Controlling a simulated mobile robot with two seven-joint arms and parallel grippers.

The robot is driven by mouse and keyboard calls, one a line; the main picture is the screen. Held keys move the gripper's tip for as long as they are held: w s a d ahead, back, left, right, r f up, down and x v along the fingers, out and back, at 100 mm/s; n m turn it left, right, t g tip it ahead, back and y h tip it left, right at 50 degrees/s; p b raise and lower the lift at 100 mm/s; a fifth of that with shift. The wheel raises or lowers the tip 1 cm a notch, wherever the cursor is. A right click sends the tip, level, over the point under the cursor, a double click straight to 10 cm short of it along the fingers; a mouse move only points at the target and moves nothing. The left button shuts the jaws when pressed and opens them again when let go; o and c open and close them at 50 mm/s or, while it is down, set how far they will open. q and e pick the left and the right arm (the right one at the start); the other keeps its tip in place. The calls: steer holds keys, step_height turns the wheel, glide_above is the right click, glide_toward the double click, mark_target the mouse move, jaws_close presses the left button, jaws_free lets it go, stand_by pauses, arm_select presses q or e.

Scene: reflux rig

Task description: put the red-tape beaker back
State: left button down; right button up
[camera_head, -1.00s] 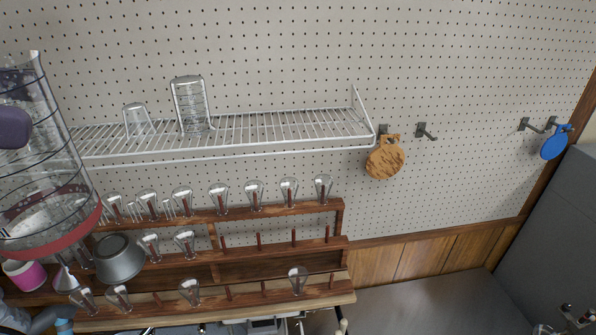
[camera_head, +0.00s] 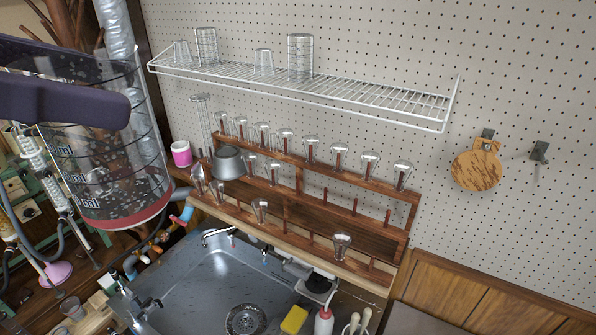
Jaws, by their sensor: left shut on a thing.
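The red-tape beaker (camera_head: 105,165) is a large clear graduated glass beaker with a red band near its bottom edge. It fills the left of the head view, held up close to the camera and slightly tilted. My left gripper (camera_head: 95,88), with dark purple fingers, is shut on the beaker near its upper part. The fingers cover part of the glass. A white wire shelf (camera_head: 390,101) on the pegboard carries several clear glass beakers (camera_head: 300,55) on its left and middle. My right gripper is not in view.
The right part of the wire shelf is bare. Below it a wooden peg rack (camera_head: 340,212) holds several glass flasks and a grey metal pot (camera_head: 228,162). A steel sink (camera_head: 205,290) is below. A pink-banded cup (camera_head: 182,153) and green-framed glassware (camera_head: 40,170) stand at left.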

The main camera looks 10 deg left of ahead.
arm_select(q)
steer(key=shift+n+t+y, duration=0.5)
steer(key=shift+n+t, duration=0.2)
steer(key=shift+w+d+f+b, duration=0.9)
steer(key=shift+w+f+b, duration=0.5)
steer(key=shift+f+b, duration=11.05)
steer(key=shift+w+d+f+b, duration=1.15)
steer(key=shift+f+b, duration=7.85)
steer(key=shift+f, duration=6.95)
steer(key=shift+w+d+f+b, duration=0.6)
steer(key=shift+w+f+b, duration=1.1)
steer(key=shift+f+b, duration=10.75)
step_height(320, 180, down, 4)
steer(key=p, duration=0.3)
steer(key=shift+r, duration=0.15)
